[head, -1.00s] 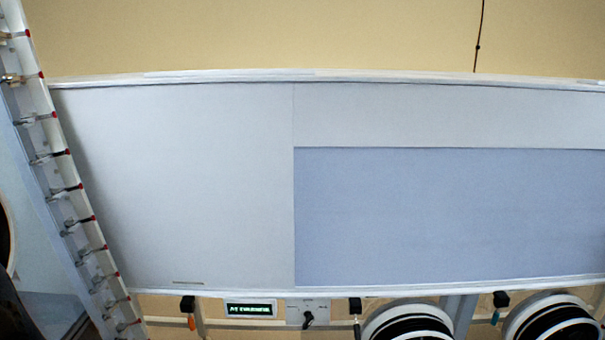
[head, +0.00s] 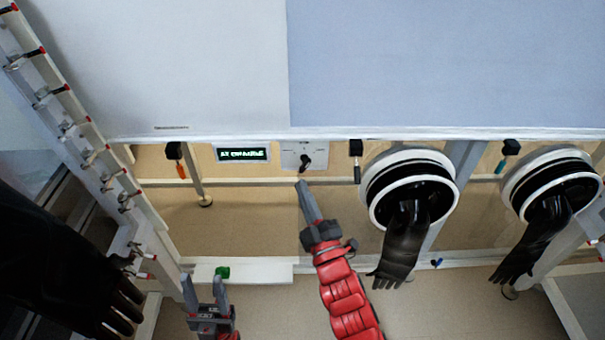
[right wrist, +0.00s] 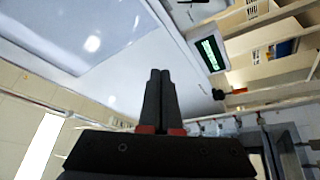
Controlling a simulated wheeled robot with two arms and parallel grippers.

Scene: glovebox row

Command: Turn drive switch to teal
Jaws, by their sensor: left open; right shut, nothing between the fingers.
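The drive switch (head: 306,160) is a small black knob on a pale plate below the front edge of the large white panel. Its narrow end appears to point down and slightly left; the plate's labels are too small to read. My right gripper (head: 302,186) is shut and empty, its tips just below the switch plate; I cannot tell whether they touch it. In the right wrist view the shut fingers (right wrist: 158,88) show in the middle; I cannot make out the switch there. My left gripper (head: 205,284) is open and empty, low and left.
A lit display (head: 242,154) is left of the switch. An orange tag (head: 180,169) hangs further left, a teal tag (head: 501,164) at right. Black-gloved round ports (head: 408,155) stand right of my right gripper.

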